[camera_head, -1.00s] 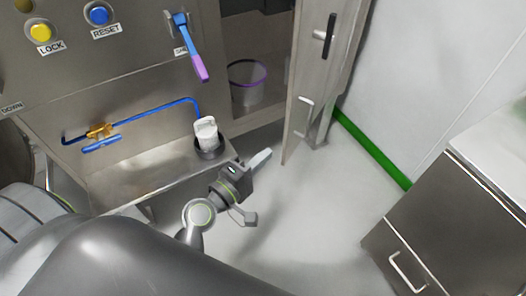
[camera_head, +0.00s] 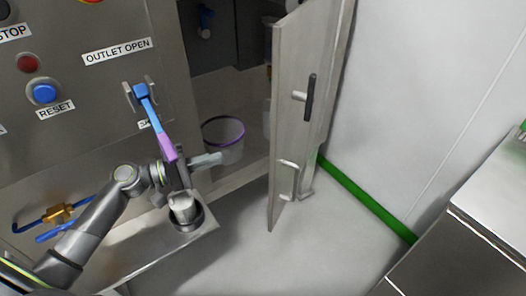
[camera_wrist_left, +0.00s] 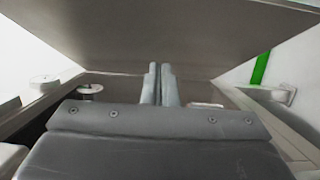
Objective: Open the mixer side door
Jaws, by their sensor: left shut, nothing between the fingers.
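The mixer side door (camera_head: 291,125) is a tall grey metal panel in the right-centre of the head view. It stands swung out from the cabinet, with the opening to its left exposed. Its outer face has a black-gripped handle (camera_head: 310,98) and a lower pale bracket handle (camera_head: 287,178). My left gripper (camera_head: 216,158) is shut and empty, in front of the opening and left of the door, apart from it in the picture. In the left wrist view, its closed fingers (camera_wrist_left: 161,84) point at a broad grey metal surface. My right gripper is out of view.
A blue and purple lever (camera_head: 157,120) hangs just above my left wrist. A white container (camera_head: 183,209) sits in a dark holder below. A purple-rimmed bucket (camera_head: 223,141) stands inside the opening. A metal cabinet (camera_head: 478,240) is at lower right; floor between is clear.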

